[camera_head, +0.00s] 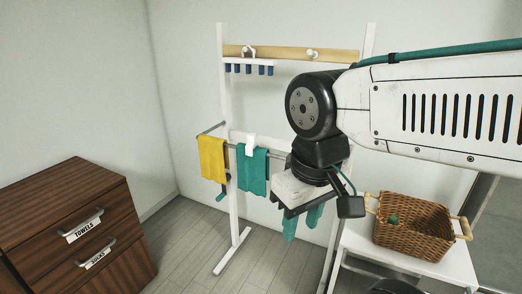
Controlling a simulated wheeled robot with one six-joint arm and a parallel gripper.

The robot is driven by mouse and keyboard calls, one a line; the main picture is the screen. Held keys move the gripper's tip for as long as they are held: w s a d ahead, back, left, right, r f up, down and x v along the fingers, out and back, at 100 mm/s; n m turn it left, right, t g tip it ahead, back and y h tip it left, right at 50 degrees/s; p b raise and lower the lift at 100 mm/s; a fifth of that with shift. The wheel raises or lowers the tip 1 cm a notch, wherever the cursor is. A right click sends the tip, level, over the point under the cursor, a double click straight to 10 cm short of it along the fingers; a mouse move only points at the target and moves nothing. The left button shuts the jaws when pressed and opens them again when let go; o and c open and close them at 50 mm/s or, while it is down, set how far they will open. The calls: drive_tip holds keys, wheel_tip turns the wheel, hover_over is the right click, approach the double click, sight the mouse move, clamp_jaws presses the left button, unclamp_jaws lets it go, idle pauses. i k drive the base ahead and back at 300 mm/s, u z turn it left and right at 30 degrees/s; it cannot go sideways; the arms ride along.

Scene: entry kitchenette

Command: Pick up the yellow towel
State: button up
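The yellow towel (213,158) hangs folded over a bar on the left side of a white rack (226,110). Nothing covers its front. A teal towel (252,174) hangs beside it to the right, on the same rack. My gripper (302,222) points downward to the right of both towels, apart from the yellow one.
A brown drawer cabinet (75,200) labelled TOWELS and SOCKS stands at the left. A wicker basket (412,224) with a small green item in it sits on a white bench (353,240) at the right. The floor (190,235) before the rack is clear.

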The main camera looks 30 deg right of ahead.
sight(214, 157)
drive_tip(key=z, duration=0.25)
drive_tip(key=i, duration=1)
drive_tip(key=k, duration=1)
drive_tip(key=u, duration=1)
drive_tip(key=i, duration=0.8)
drive_tip(key=z, duration=2.7)
drive_tip(key=i, duration=0.5)
drive_tip(key=u, duration=0.05)
